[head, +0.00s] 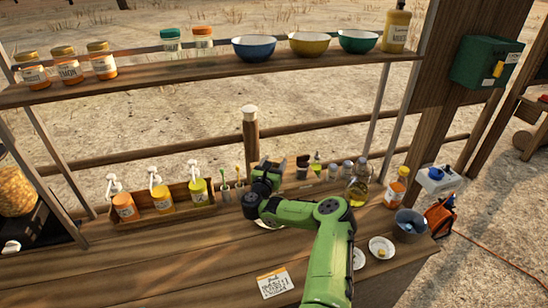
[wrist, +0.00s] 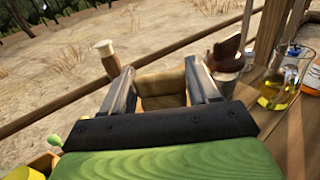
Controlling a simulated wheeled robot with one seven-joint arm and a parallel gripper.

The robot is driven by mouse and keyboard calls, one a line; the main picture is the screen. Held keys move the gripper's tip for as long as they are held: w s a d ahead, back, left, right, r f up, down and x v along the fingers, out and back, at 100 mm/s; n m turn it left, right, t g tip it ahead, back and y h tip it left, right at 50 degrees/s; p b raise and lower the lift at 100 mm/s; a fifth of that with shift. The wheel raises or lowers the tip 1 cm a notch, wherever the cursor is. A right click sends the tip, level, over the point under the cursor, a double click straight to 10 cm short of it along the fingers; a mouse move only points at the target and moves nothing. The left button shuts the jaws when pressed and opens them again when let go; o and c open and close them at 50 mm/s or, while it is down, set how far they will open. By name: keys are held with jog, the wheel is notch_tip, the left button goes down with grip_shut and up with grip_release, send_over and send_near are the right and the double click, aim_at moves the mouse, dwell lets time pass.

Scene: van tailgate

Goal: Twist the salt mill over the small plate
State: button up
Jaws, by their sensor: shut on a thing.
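My gripper (wrist: 162,80) is shut on a light brown wooden thing (wrist: 162,92), which I take to be the salt mill. Only the part between the fingers shows, so its tilt and lower end cannot be told. In the head view my gripper (head: 269,168) is over the back of the wooden counter, and the mill is hidden or too small to make out. A white plate (head: 262,223) shows partly from under my arm, below the gripper. Two small white plates, one on the right (head: 381,247) and one partly behind my arm (head: 359,259), lie farther right.
A wooden crate of pump bottles (head: 181,208) stands left. An oil bottle (head: 357,191), an orange-labelled bottle (head: 397,188) and a grey-blue bowl (head: 410,226) stand right. A shelf (head: 200,77) with jars and bowls spans above.

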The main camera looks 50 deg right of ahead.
jog(key=m+g, duration=0.1)
jog(key=m+g+h+b, duration=0.1)
jog(key=g, duration=0.1)
jog(key=m+g, duration=0.1)
jog(key=shift+w+f+h, duration=0.1)
jog(key=shift+f+h, duration=0.15)
jog(key=shift+h, duration=0.05)
jog(key=m+g+b, duration=0.1)
jog(key=g+b, duration=0.2)
jog(key=shift+f+m, duration=0.15)
jog(key=shift+m, duration=0.25)
jog(key=m+g+b, duration=0.2)
jog(key=g+b, duration=0.2)
jog(key=b, duration=0.2)
jog(key=shift+m+g, duration=0.3)
jog(key=shift+m, duration=0.1)
jog(key=shift+r+m+g+b, duration=0.45)
jog(key=shift+g+b, duration=0.35)
jog(key=shift+b, duration=0.75)
jog(key=o, duration=1)
jog(key=shift+c, duration=0.2)
jog(key=v, duration=1.5)
jog(key=shift+a+b, duration=0.35)
jog(key=shift+b, duration=0.05)
